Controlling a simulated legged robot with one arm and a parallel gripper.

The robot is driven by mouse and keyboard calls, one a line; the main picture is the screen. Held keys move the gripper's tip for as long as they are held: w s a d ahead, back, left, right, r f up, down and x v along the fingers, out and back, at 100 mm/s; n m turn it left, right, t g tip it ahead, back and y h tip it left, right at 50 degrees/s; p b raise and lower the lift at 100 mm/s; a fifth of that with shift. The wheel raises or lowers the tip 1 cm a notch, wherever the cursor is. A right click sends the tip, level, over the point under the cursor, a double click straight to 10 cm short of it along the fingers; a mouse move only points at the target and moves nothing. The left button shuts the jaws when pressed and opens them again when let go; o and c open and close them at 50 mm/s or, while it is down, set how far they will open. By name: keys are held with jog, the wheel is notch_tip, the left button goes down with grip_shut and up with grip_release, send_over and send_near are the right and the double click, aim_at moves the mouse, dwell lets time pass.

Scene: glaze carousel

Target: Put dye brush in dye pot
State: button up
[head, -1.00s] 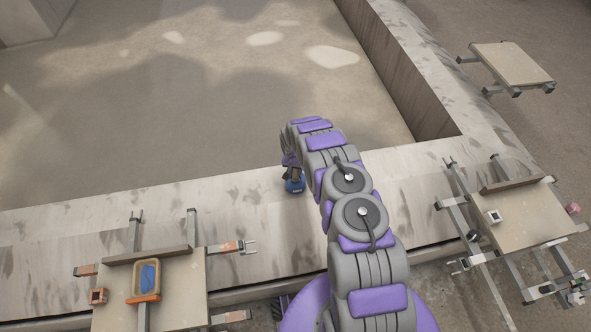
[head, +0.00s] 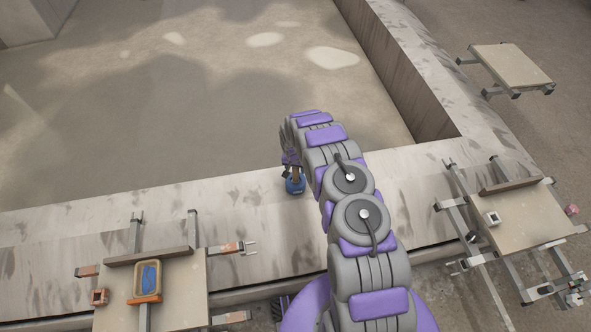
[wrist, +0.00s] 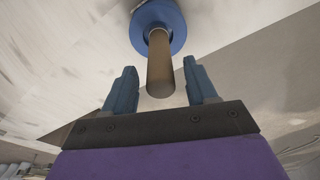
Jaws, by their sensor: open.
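The blue dye pot (head: 295,186) stands on the pale stone ledge, just below my gripper (head: 289,172) in the head view. In the wrist view the pot (wrist: 158,22) is a blue ring at the top. The dye brush's brown handle (wrist: 160,68) sticks out of its middle, and a little of the handle (head: 296,174) shows above the pot in the head view. The brush's lower end is hidden inside the pot. My gripper (wrist: 160,66) is open, its two blue fingers on either side of the handle, with gaps visible between them and it.
A table at lower left holds a tray (head: 148,298) with a blue piece in it. A table at right bears a small white square item (head: 493,218). An empty small table (head: 511,63) stands at upper right. The ledge (head: 230,205) around the pot is mostly clear.

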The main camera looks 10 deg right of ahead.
jog(key=s+d+r+p, duration=0.1)
jog(key=s+r, duration=0.2)
jog(key=r, duration=0.9)
jog(key=s+d+r+p, duration=0.1)
jog(key=s+r, duration=0.2)
jog(key=r, duration=0.9)
jog(key=s+r+n+g, duration=0.1)
jog(key=s+r, duration=0.9)
jog(key=r, duration=0.5)
jog(key=s+r+n, duration=0.1)
jog(key=s+r, duration=0.3)
jog(key=s, duration=0.7)
jog(key=s+a+r+n+g, duration=0.1)
jog(key=s+r, duration=0.3)
jog(key=s, duration=0.7)
jog(key=s+a+r+n+g, duration=0.1)
jog(key=s+r, duration=0.3)
jog(key=s, duration=0.8)
jog(key=shift+r+y, duration=0.35)
jog(key=shift+y, duration=0.05)
jog(key=shift+c, duration=0.2)
jog(key=shift+c, duration=1.2)
jog(key=shift+a+n, duration=0.1)
jog(key=shift+n, duration=0.2)
